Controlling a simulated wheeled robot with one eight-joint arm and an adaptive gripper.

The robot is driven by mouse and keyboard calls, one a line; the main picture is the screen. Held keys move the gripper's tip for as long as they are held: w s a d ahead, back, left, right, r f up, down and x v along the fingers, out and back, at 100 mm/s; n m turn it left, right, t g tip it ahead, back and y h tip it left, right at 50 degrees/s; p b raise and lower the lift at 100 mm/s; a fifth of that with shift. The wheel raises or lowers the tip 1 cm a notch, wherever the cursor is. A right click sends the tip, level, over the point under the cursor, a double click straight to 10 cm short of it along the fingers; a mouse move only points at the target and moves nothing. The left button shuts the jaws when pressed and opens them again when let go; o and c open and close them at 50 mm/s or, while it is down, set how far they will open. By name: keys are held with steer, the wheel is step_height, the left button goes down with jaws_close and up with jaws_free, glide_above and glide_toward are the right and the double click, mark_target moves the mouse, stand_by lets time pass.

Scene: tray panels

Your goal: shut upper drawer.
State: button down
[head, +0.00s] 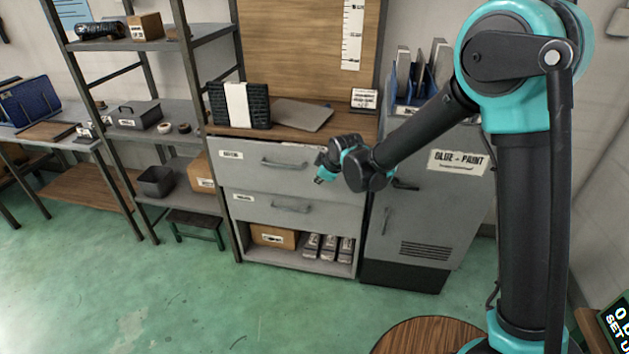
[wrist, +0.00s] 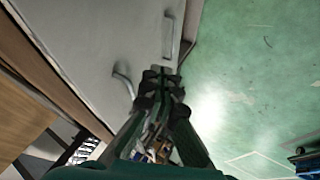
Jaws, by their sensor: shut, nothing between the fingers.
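The upper drawer (head: 250,172) is the tall grey front just under the wooden worktop, with a bar handle (head: 283,163). Its pale front also fills the upper left of the wrist view (wrist: 85,45), with its handle (wrist: 124,82) beside my fingers. My gripper (head: 318,181) is shut and empty in front of the drawer's right part. Its fingertips show in the wrist view (wrist: 163,76); I cannot tell whether they touch the front.
The lower drawer (head: 265,205) sits below, over an open shelf with a cardboard box (head: 272,237) and several packets. A grey cabinet (head: 418,215) stands right of it. A black rack (head: 240,105) is on the worktop (head: 350,126). Green floor in front is clear.

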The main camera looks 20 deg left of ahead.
mark_target(315, 173)
steer(key=shift+w+a+f, duration=0.95)
steer(key=shift+w+f, duration=0.3)
steer(key=shift+f, duration=0.05)
steer(key=shift+w+a+f, duration=0.9)
steer(key=shift+w+f, duration=0.4)
steer(key=shift+w+a+f, duration=0.95)
steer(key=shift+w+f, duration=0.3)
steer(key=shift+f, duration=0.05)
steer(key=w, duration=0.2)
steer(key=w+a, duration=0.1)
steer(key=w, duration=0.1)
